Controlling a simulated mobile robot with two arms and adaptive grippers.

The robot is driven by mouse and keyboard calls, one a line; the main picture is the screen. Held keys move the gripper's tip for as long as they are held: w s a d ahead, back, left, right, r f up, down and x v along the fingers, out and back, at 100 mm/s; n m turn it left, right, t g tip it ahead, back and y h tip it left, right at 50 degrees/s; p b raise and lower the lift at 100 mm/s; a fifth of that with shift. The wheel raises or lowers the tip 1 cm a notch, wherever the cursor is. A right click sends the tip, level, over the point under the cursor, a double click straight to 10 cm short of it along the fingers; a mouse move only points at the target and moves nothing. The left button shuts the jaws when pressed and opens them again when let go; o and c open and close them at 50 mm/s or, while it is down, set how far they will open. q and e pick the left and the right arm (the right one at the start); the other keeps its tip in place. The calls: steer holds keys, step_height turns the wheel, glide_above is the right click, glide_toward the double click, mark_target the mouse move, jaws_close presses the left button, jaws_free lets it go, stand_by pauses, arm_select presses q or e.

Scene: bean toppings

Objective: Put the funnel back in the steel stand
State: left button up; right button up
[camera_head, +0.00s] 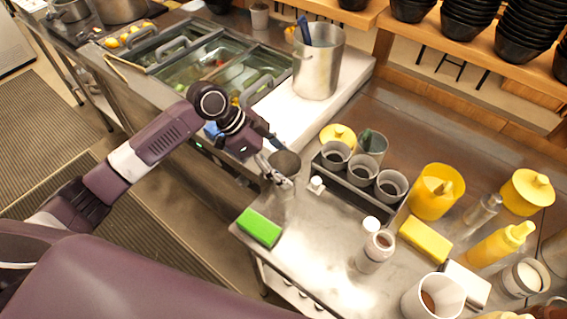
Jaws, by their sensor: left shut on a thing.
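My left gripper (271,167) is shut on a grey, round, dark-mouthed thing (286,161), which looks like the funnel. It is at the left end of the steel counter, just left of the dark cup rack. The fingers cover part of its side, and its lower end is hard to make out. I cannot pick out the steel stand for certain; it may be hidden by the gripper or the funnel. My right gripper is not in view.
A dark rack (345,187) holds several grey cups. A green block (259,228) lies near the front edge. A tall steel pot (317,70) stands behind. Yellow containers, bottles and a white cup (431,299) crowd the right. The counter between the green block and rack is fairly clear.

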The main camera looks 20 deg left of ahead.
arm_select(q)
steer(key=shift+f, duration=0.1)
steer(key=shift+f+b, duration=0.65)
steer(key=shift+f, duration=0.55)
steer(key=o, duration=1)
steer(key=o, duration=0.4)
steer(key=shift+o, duration=0.2)
steer(key=shift+r, duration=0.15)
